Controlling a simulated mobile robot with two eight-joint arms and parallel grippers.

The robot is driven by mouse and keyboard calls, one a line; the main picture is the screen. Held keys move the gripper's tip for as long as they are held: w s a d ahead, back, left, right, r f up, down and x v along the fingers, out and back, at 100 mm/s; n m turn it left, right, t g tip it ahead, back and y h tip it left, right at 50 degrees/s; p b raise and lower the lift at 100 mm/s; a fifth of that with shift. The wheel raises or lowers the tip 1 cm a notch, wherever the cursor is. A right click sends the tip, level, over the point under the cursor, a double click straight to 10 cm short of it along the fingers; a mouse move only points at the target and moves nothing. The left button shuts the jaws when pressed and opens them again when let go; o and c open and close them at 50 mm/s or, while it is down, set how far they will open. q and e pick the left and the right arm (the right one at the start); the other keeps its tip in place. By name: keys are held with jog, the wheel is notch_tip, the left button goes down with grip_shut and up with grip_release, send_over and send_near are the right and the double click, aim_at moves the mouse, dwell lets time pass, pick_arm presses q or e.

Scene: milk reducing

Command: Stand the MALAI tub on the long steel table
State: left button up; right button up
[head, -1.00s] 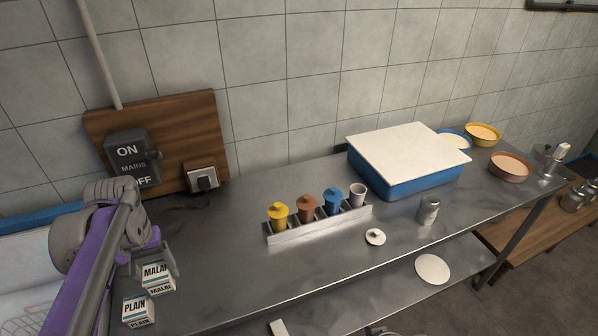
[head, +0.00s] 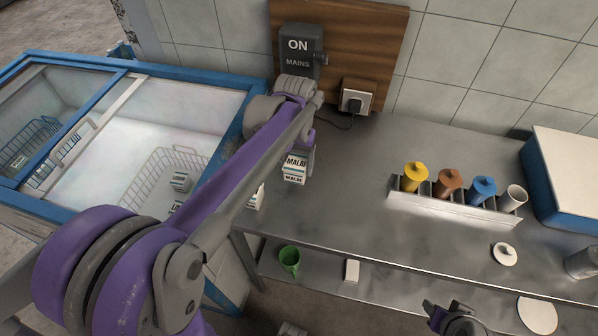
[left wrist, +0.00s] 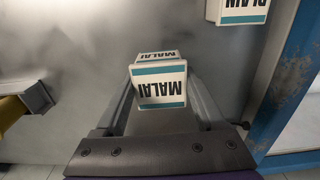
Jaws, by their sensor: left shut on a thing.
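The MALAI tub (head: 295,170) is a small white carton with a teal band and dark lettering. It is at the left end of the long steel table (head: 350,210). My left gripper (head: 303,158) is shut on it; in the left wrist view the MALAI tub (left wrist: 160,88) sits between the two fingers, with steel surface around it. I cannot tell whether its base touches the table. The PLAIN tub (left wrist: 240,10) stands beside it, and in the head view it is mostly hidden behind my arm. My right gripper (head: 455,318) is partly visible at the bottom edge; its jaws are unclear.
A blue-rimmed chest freezer (head: 165,90) with wire baskets stands left of the table. A steel rack (head: 450,207) holds yellow, brown and blue lidded pots and a white cup. The mains board (head: 375,30) is behind. A green cup (head: 289,260) is on the lower shelf. The middle tabletop is clear.

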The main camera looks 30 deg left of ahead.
aim_at(296, 175)
pick_arm(q)
jog(key=shift+f, duration=1.95)
jog(key=shift+f, duration=0.15)
